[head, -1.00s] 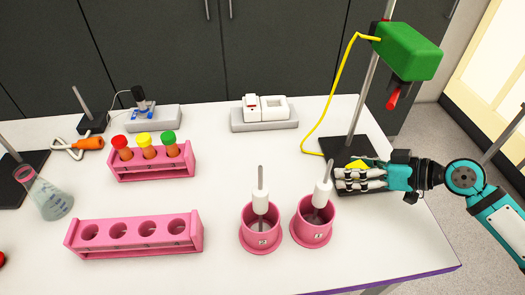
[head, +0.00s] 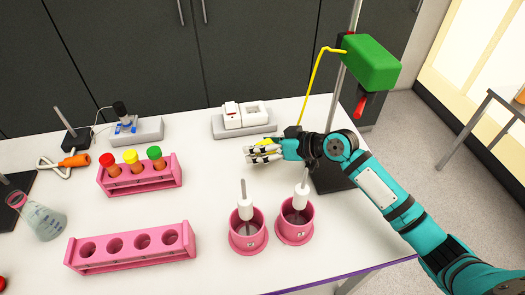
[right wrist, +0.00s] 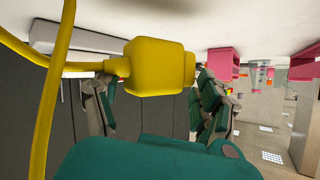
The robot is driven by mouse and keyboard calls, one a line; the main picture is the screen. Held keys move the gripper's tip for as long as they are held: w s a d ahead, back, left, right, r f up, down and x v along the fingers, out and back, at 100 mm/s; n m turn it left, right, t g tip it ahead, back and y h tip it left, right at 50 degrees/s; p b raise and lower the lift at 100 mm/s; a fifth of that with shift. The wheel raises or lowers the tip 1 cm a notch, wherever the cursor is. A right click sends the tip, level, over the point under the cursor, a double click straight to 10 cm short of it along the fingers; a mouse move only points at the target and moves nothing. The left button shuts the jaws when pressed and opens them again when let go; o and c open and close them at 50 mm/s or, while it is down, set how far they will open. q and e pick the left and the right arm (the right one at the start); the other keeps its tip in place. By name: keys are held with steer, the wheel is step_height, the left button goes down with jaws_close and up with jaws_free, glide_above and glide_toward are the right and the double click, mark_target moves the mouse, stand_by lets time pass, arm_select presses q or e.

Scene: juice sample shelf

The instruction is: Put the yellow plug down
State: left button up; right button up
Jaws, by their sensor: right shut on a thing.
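My right gripper (head: 256,152) is shut on the yellow plug (right wrist: 158,66), which sits between its fingers in the right wrist view. In the head view the fingers hide most of the plug. The gripper is over the white table (head: 215,185), in front of the white socket block (head: 244,123) and behind the two pink cups. A yellow cable (head: 313,85) runs from the plug up to the green box on the stand; it also crosses the left of the right wrist view (right wrist: 52,100). Whether the plug touches the table cannot be told. My left gripper is out of view.
The green box (head: 371,62) hangs on a stand with a black base (head: 333,180). Two pink cups (head: 248,236) (head: 294,226) hold white-handled rods. Pink racks (head: 140,176) (head: 130,250) stand to the left. The table between racks and gripper is clear.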

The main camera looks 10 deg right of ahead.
step_height(320, 180, down, 3)
steer(key=shift+p, duration=0.3)
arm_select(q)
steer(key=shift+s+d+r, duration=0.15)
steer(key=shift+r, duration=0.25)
arm_select(e)
steer(key=shift+f+b, duration=0.35)
steer(key=o, duration=1.2)
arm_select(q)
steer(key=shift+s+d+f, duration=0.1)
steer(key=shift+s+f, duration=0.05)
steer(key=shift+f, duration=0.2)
